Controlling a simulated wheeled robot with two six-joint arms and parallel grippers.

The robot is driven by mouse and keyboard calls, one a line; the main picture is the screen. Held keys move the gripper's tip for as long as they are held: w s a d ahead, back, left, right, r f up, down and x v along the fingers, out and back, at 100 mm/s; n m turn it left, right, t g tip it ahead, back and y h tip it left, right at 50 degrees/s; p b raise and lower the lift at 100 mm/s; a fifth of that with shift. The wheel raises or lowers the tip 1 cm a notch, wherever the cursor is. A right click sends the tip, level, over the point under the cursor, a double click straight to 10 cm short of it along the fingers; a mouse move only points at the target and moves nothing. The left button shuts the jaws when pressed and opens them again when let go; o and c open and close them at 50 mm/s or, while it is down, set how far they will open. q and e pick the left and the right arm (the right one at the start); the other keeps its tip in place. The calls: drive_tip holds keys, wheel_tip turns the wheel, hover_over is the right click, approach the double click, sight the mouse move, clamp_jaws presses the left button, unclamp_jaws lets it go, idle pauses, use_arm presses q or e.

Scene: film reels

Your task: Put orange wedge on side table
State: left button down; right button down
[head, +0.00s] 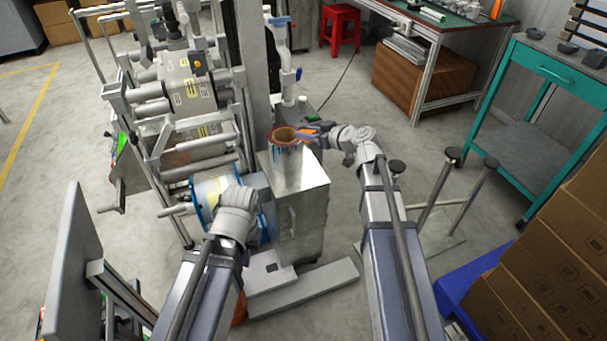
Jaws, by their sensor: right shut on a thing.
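A small orange piece, which looks like the orange wedge (308,131), is at the tip of my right gripper (314,131). The gripper is shut on it, just right of and by the rim of a reel with a reddish-brown core (286,134); I cannot tell whether they touch. The reel stands on a metal cabinet (312,180). My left gripper (240,196) is low at centre left, near a blue-flanged roll; its fingers are hidden by the wrist. A teal table (549,70) at the right may be the side table, with dark parts on top.
A roller machine (190,85) fills the left. A green-topped bench (455,20) stands at the back right, a red stool (341,28) beside it. Cardboard boxes (560,270) are at the lower right, near metal posts (439,190).

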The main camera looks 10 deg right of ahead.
wheel_tip(320, 180, down, 11)
drive_tip(key=b, duration=1)
drive_tip(key=shift+f, duration=0.1)
drive_tip(key=shift+f+b, duration=2.3)
drive_tip(key=shift+f, duration=0.15)
drive_tip(key=c, duration=0.5)
unclamp_jaws()
